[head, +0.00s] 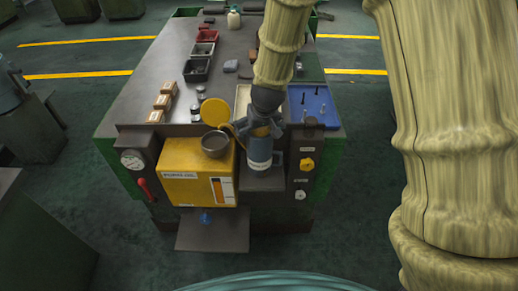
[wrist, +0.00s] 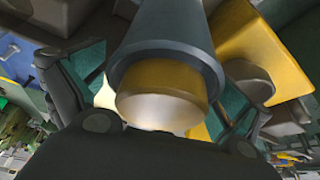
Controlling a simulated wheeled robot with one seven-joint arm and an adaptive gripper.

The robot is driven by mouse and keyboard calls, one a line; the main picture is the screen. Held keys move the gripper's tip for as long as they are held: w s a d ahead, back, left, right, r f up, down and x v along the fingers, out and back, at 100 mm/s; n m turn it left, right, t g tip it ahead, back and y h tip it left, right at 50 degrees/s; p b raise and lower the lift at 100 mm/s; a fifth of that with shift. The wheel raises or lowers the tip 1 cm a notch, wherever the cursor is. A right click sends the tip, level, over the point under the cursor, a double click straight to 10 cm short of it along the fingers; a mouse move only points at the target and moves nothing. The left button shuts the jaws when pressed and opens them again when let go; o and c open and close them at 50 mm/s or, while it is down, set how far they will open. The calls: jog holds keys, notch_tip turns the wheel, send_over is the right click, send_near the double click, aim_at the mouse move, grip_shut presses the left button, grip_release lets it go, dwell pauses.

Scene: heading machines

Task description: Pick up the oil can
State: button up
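A blue-grey cylindrical can (head: 259,150) with a pale band, which I take to be the oil can, stands upright at the front of the machine, right of the yellow box. My gripper (head: 261,128) is over its upper part, coming from above. In the wrist view the can (wrist: 165,40) fills the top middle, with a brass-coloured round end. The fingers of my gripper (wrist: 165,90) are spread on both sides of it, with gaps showing between the pads and the can. The gripper hides the can's top in the head view.
The yellow box (head: 190,180) stands close left, with a metal cup (head: 215,144) and round yellow lid (head: 215,112). A blue tray (head: 306,106) with upright pins lies right. Black bins (head: 197,70), small boxes (head: 162,103) and a pale bottle (head: 234,18) are farther back.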

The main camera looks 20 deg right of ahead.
jog(key=c, duration=2)
jog(key=shift+w+r, duration=0.1)
jog(key=shift+r, duration=0.05)
